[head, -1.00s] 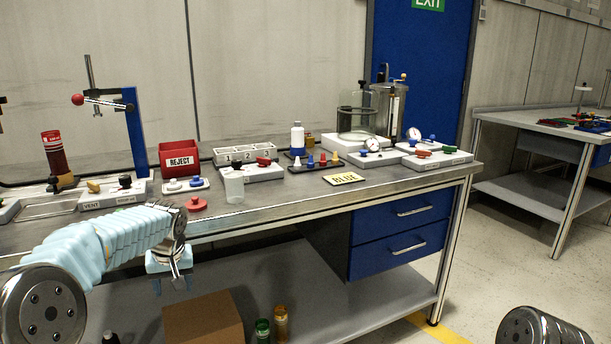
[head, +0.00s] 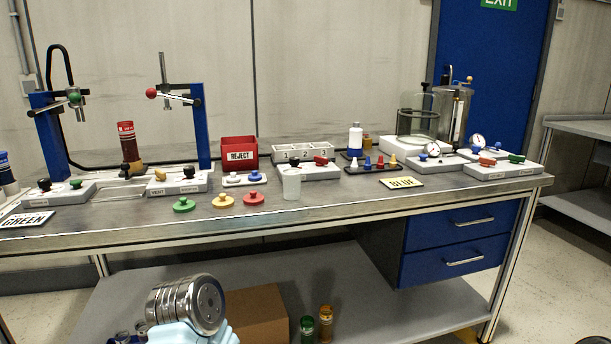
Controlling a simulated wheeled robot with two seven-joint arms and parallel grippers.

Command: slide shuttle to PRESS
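A dark red cylinder with a red top (head: 127,142) stands upright on a small brown base (head: 131,168) between two blue posts, near thin rails at the back left of the bench. I take this to be the shuttle, but no label on it is readable. The left post (head: 47,135) carries a lever with a green knob; the right post (head: 199,128) carries one with a red knob. I cannot read a PRESS label. Neither gripper is in view; only a metal joint of my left arm shows at the bottom, below the bench.
Control blocks with knobs (head: 62,194) (head: 180,184) stand before the posts. Green (head: 184,205), yellow (head: 223,200) and red (head: 253,198) knobs lie near the front edge. A red REJECT bin (head: 239,153) and clear cup (head: 291,184) stand right. A GREEN sign (head: 27,220) lies far left.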

